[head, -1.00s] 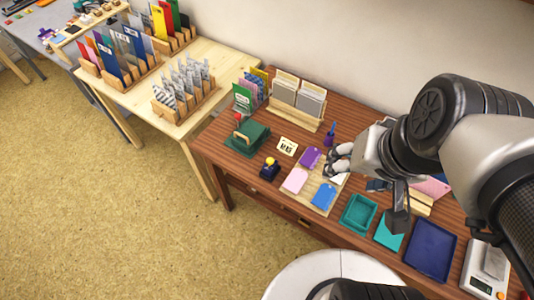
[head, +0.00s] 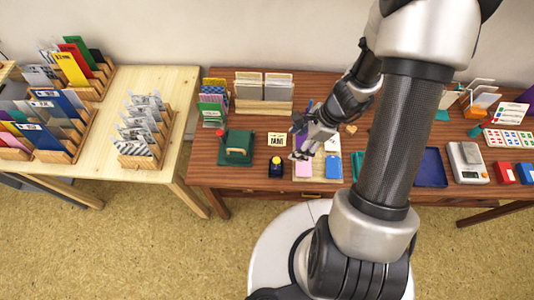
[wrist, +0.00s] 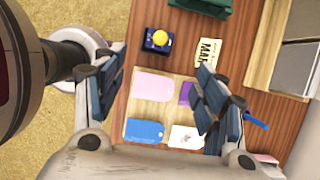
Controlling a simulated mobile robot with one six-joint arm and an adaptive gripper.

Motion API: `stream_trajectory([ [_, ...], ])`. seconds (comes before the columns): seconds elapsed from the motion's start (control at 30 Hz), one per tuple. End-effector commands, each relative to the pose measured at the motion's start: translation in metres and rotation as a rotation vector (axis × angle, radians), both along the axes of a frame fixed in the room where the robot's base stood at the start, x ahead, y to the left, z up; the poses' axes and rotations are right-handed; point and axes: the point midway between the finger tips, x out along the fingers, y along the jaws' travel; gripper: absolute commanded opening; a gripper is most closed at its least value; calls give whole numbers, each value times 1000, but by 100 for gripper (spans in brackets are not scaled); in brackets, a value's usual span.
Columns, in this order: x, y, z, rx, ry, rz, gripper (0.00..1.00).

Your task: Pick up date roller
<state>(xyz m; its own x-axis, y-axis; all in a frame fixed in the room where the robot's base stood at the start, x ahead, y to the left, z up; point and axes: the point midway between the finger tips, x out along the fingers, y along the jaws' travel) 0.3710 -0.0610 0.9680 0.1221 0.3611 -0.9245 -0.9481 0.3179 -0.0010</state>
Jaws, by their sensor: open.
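No thing is clearly labelled as the date roller. A small dark blue block with a round yellow knob (head: 276,168) stands upright on the brown table, left of the card tray; it also shows in the wrist view (wrist: 157,40). A slim blue-handled thing (wrist: 256,121) sits partly behind a finger in the wrist view; I cannot tell which of these is the roller. My gripper (head: 297,142) is open and empty above the card tray, right of the yellow-knobbed block. Its two fingers spread wide in the wrist view (wrist: 158,88).
A green press (head: 236,148) with a red knob stands left of the block. A small MAR sign (head: 277,139) is behind it. The card tray (wrist: 172,90) holds pink, purple, blue and white cards. Card racks (head: 264,104) stand at the back.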

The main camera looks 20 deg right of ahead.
Motion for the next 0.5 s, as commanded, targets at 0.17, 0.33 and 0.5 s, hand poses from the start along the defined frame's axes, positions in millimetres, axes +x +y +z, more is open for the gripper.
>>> stream_trajectory([
  [0.17, 2, 11, -33, 2, 5, 0, 65],
  [0.33, 7, 25, -69, 2, 5, 1, 65],
  [0.5, 11, 37, -98, 0, 3, 2, 65],
])
